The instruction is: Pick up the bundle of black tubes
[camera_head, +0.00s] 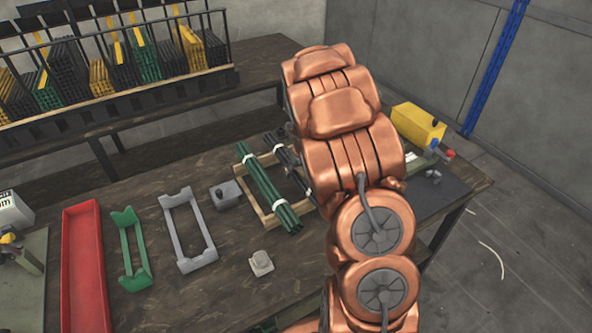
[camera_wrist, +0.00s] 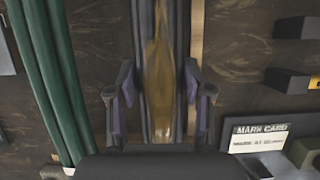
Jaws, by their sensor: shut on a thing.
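The bundle of black tubes (camera_head: 279,148) lies on the worktable beside a green tube bundle, partly hidden behind my copper arm in the head view. In the wrist view the black tubes (camera_wrist: 144,40) run up the middle between the two fingers of my gripper (camera_wrist: 158,95). The fingers are closed on the bundle from both sides. A brownish-yellow patch covers part of the tubes there. My gripper is hidden behind the arm in the head view. Whether the bundle is off its support cannot be told.
The green tube bundle (camera_head: 266,184) lies just left, across a wooden frame (camera_head: 250,205). A grey holder (camera_head: 188,230), green holder (camera_head: 130,248) and red tray (camera_head: 83,265) stand further left. A yellow box (camera_head: 418,124) stands right of my arm. A mark card (camera_wrist: 258,138) lies at right.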

